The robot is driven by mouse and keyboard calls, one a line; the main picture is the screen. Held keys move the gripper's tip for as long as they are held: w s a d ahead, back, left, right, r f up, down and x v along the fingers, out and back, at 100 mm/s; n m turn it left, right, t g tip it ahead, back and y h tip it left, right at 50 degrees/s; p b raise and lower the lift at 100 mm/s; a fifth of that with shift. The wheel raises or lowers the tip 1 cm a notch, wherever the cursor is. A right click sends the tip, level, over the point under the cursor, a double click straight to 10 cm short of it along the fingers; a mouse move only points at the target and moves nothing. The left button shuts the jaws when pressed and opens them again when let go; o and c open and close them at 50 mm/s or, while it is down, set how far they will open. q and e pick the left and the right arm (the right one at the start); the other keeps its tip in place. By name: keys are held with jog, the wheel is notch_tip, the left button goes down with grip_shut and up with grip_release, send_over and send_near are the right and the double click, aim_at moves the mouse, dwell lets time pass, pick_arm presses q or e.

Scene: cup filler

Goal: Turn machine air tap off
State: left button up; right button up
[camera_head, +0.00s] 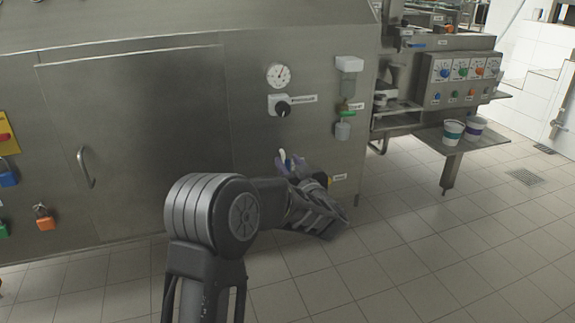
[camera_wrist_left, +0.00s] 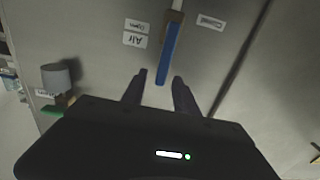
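The air tap has a blue lever handle (camera_wrist_left: 171,52) on the steel machine panel, seen in the left wrist view. An "Air" label (camera_wrist_left: 135,40) and an "Open" label (camera_wrist_left: 137,25) sit on one side of it, and a "Closed" label (camera_wrist_left: 211,22) on the other. My left gripper (camera_wrist_left: 160,75) is open, with the handle's free end between its two fingertips in the picture. I cannot tell if they touch. In the head view my left gripper (camera_head: 290,163) is low at the panel, and my wrist hides most of the tap. My right gripper is out of view.
Above the gripper are a pressure gauge (camera_head: 278,75), a black knob (camera_head: 282,107) and a filter-regulator unit (camera_head: 346,95). Padlocks (camera_head: 44,217) hang at left. A control panel (camera_head: 462,78) and cups (camera_head: 453,131) stand at right. Tiled floor in front is clear.

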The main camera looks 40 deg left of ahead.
pick_arm(q)
jog(key=shift+x, duration=0.8)
grip_shut()
dwell(0.9)
